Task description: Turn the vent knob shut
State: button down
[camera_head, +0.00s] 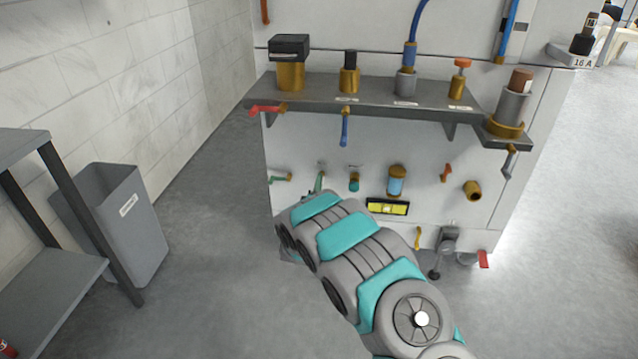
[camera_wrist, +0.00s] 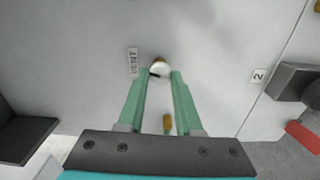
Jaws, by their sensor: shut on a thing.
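The vent knob (camera_wrist: 160,69) is a small round white knob with a brass part at its top edge and a dark mark on its face. It sits on the pale panel in the wrist view, just right of a label reading VENT (camera_wrist: 133,61). My gripper (camera_wrist: 162,74) has its two green fingers on either side of the knob, shut on it at the fingertips. In the head view my grey and teal arm reaches to the lower part of the washer panel (camera_head: 322,144).
A grey ledge (camera_head: 395,99) with several brass fittings juts out above the arm. A yellow gauge (camera_head: 387,207) is close beside the arm. A grey bin (camera_head: 125,225) and shelf stand at left. The floor between is clear.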

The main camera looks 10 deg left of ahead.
jog(key=shift+a+n, duration=0.1)
jog(key=shift+n, duration=1.5)
jog(key=c, duration=0.6)
grip_release()
jog(key=shift+s, duration=0.1)
jog(key=shift+s+a, duration=0.15)
jog(key=shift+s, duration=3.7)
jog(key=shift+w, duration=0.1)
